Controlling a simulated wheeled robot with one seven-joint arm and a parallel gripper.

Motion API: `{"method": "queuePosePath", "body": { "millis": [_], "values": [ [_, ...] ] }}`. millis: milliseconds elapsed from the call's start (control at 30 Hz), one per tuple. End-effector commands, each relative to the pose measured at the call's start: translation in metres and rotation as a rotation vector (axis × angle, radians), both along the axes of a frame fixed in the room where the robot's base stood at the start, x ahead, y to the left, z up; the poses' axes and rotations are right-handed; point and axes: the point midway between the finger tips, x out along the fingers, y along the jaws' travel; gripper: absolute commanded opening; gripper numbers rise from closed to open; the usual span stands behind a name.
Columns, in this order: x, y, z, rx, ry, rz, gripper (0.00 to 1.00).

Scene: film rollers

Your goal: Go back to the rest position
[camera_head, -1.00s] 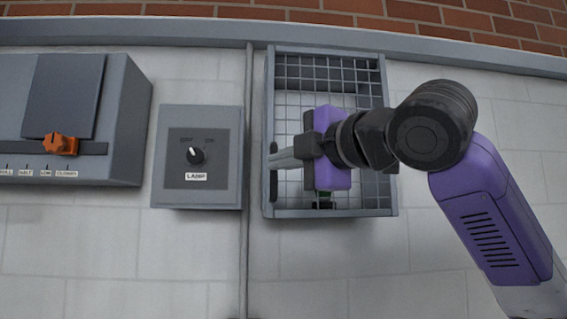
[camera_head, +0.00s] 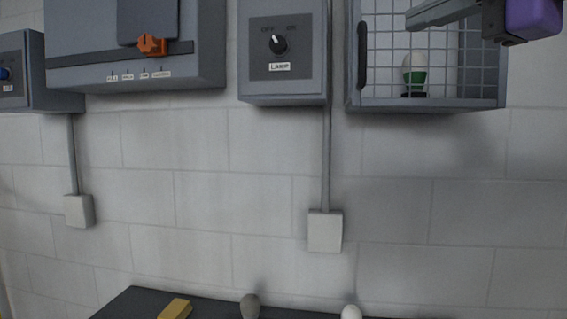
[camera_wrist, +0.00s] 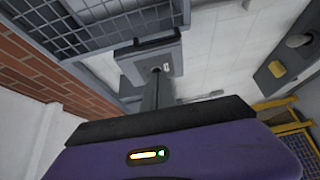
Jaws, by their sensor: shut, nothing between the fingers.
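My gripper (camera_head: 412,17) shows at the top right of the head view, in front of the wire cage (camera_head: 430,105). Its fingers point left and are shut and empty. In the wrist view, the shut fingers (camera_wrist: 157,90) lie in front of the grey lamp box. My arm is mostly out of the head view. A bulb (camera_head: 414,75) with a white top and green body stands in a black socket inside the cage, below and apart from the fingers.
The lamp switch box (camera_head: 285,85) and a larger box with an orange slider (camera_head: 152,45) hang left of the cage. At the bottom lies a dark surface (camera_head: 130,305) with a yellow block (camera_head: 175,309), a grey bulb (camera_head: 250,305) and a white bulb (camera_head: 351,312). The wall between is mostly clear.

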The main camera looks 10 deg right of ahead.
Motion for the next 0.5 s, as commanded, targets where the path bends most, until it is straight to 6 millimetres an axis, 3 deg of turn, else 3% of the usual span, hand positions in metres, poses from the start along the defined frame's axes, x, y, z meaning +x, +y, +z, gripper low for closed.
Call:
{"method": "queuePosePath", "body": {
  "millis": [167,300,500],
  "values": [
    [-0.002,0.008,0.016,0.080,-0.044,0.034,0.00],
    [-0.016,0.019,0.050,0.184,-0.172,0.093,0.00],
    [-0.023,0.001,0.065,0.407,-0.314,0.187,0.00]
  ]
}}
